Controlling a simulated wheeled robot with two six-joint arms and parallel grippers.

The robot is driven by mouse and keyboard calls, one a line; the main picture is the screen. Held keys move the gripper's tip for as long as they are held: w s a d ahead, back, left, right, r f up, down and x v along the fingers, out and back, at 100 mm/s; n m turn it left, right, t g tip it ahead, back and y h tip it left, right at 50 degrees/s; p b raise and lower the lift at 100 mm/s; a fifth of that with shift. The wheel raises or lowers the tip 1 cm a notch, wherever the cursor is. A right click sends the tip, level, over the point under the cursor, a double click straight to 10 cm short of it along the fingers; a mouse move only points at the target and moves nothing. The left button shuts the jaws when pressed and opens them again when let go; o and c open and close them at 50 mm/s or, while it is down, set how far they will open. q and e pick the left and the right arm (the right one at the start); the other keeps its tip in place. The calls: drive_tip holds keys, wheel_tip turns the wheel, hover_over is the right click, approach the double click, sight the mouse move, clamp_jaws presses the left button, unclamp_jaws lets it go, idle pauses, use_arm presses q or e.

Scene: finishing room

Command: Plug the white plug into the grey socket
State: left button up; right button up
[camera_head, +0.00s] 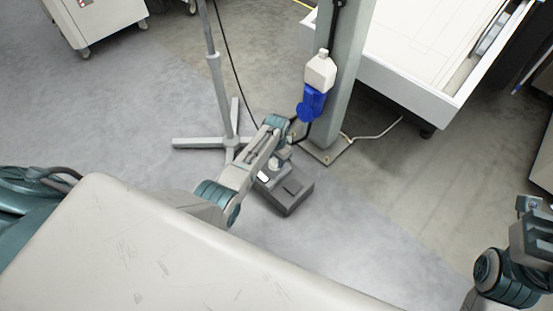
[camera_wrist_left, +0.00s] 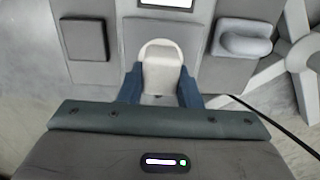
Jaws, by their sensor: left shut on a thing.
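My left gripper (camera_head: 280,154) reaches down to a grey box on the floor. In the left wrist view the left gripper (camera_wrist_left: 161,88) is shut on the white plug (camera_wrist_left: 162,66), a pale piece with a rounded top between the blue fingers. The plug is over the face of the grey box (camera_wrist_left: 190,18). I cannot make out the grey socket as such; the plug and fingers hide what is under them, so I cannot tell whether the plug is seated. My right gripper (camera_head: 531,205) is at the right edge, its jaws unclear.
The grey box (camera_head: 288,204) has a dark square pad (camera_wrist_left: 84,39), a lit screen (camera_wrist_left: 168,3) and a rounded grey part (camera_wrist_left: 243,38). A stand (camera_head: 219,90) and a post (camera_head: 347,80) with a blue holder (camera_head: 313,101) and white bottle (camera_head: 320,71) are close.

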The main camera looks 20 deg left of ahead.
use_arm(q)
drive_tip(key=o, duration=1.3)
